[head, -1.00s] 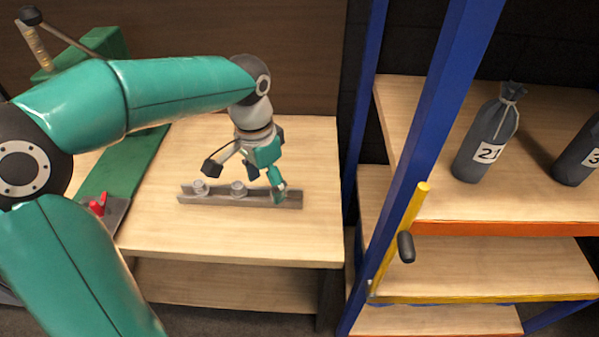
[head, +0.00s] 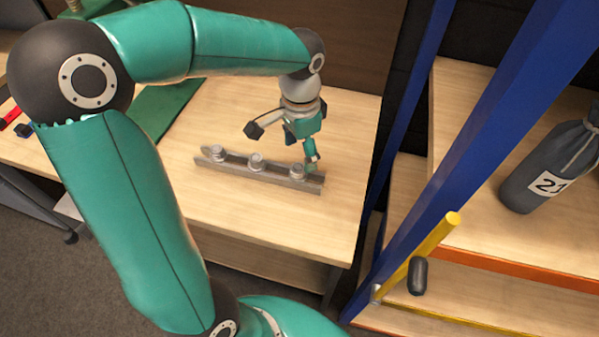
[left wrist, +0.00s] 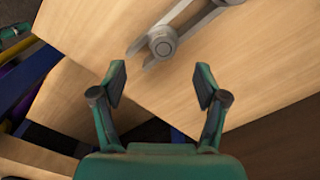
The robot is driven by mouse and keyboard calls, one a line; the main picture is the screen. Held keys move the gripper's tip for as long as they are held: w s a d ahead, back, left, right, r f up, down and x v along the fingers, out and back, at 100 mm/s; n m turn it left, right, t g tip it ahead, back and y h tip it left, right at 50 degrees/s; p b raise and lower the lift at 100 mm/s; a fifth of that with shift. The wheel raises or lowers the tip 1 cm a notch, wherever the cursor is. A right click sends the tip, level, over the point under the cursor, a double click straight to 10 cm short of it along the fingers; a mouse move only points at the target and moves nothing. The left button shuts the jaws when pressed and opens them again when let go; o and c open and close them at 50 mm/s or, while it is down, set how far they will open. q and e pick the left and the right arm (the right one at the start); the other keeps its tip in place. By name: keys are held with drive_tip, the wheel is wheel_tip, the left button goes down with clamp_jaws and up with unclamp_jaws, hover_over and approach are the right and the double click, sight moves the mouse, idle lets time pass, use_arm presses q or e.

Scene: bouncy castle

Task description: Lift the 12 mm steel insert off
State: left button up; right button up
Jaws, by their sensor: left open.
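A grey steel rail (head: 235,167) lies on the wooden table (head: 330,225) and carries three round steel inserts: a left one (head: 217,153), a middle one (head: 256,161) and a right one (head: 297,171). No size marking is readable, so I cannot tell which is 12 mm. My left gripper (head: 283,148) is open and empty at the far side of the rail, one finger close to the right insert. In the left wrist view, the open fingers (left wrist: 160,82) are apart from the end insert (left wrist: 163,42), which sits beyond them on the rail. My right gripper is not in view.
A blue rack post (head: 470,150) stands right of the table, with a yellow bar (head: 430,245) on the rack. A green plate (head: 165,115) lies left of the rail. The table's front right is clear.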

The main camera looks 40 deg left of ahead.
sight(299, 167)
use_arm(q)
drive_tip(key=shift+a+f, duration=0.15)
drive_tip(key=shift+f, duration=1.55)
drive_tip(key=shift+a+f, duration=0.1)
drive_tip(key=shift+f, duration=1.6)
drive_tip(key=c, duration=1.4)
